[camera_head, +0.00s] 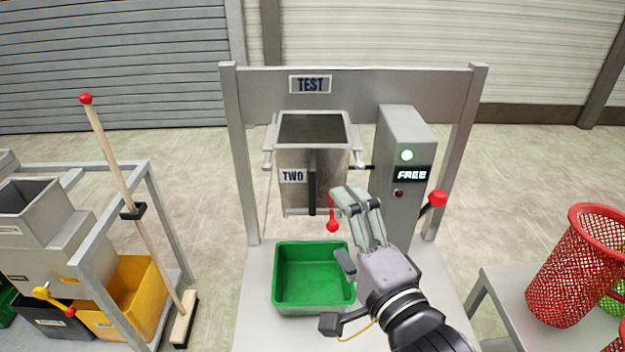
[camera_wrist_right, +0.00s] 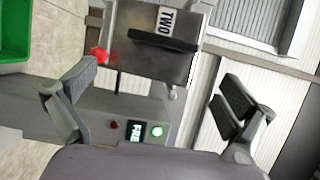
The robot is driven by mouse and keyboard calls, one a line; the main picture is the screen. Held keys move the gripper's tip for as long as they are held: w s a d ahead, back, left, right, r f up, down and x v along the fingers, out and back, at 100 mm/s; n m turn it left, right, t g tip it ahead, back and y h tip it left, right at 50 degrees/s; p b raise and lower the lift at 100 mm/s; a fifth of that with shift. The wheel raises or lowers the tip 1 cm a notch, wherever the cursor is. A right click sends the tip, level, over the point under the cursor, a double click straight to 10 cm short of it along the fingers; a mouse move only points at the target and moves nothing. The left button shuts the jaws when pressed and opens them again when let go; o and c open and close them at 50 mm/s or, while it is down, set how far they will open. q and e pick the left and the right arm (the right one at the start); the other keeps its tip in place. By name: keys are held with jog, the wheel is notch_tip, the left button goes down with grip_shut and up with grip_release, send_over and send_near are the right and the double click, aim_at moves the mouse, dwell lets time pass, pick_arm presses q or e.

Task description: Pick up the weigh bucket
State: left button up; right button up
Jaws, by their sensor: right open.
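The weigh bucket (camera_head: 297,190) is a grey metal box marked TWO. It hangs upright in the test frame (camera_head: 237,150), with a dark vertical bar handle (camera_head: 312,183) on its front. It also shows in the right wrist view (camera_wrist_right: 150,62), with the bar (camera_wrist_right: 165,41) beyond the fingers. My right gripper (camera_head: 346,222) is open and empty, in front of the bucket and a little right of and below the handle. The right wrist view shows its fingers (camera_wrist_right: 160,76) spread wide. My left gripper is out of view.
A green tray (camera_head: 311,312) sits below the bucket. A red knob (camera_head: 333,226) hangs close to my right fingers. A grey control box (camera_head: 405,150) with a lit FREE display stands right. Red mesh baskets (camera_head: 575,270) are far right; a red-tipped pole (camera_head: 125,190) leans left.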

aim_at(318, 188)
jog(key=p+x, duration=0.3)
jog(key=x, duration=0.6)
jog(key=shift+w+a+r+p, duration=0.15)
jog(key=shift+w+p, duration=0.1)
jog(key=shift+p, duration=0.1)
jog(key=shift+w, duration=0.1)
jog(key=shift+c, duration=0.4)
jog(key=c, duration=1.5)
